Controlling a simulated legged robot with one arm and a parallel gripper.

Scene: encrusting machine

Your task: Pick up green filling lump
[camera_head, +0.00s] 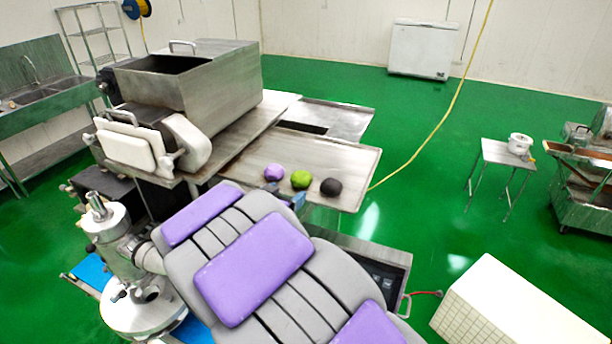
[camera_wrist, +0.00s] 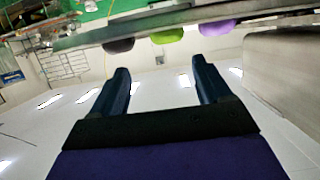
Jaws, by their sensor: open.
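The green filling lump (camera_head: 301,179) sits on the metal tray (camera_head: 345,160) of the machine, between a purple lump (camera_head: 274,172) on its left and a dark lump (camera_head: 331,187) on its right. In the wrist view, which looks upside down, the green lump (camera_wrist: 167,36) shows at the tray's edge, beyond and between my fingertips. The dark lump (camera_wrist: 118,45) and the purple lump (camera_wrist: 216,28) lie on either side of it. My gripper (camera_wrist: 158,75) is open and empty, apart from the lumps. In the head view my arm hides most of the gripper.
The encrusting machine's steel hopper (camera_head: 190,80) stands left of the lumps. A yellow hose (camera_head: 440,125) hangs down to the right of the tray. A white tiled block (camera_head: 515,305) is at lower right. A small table (camera_head: 492,154) and open green floor lie to the right.

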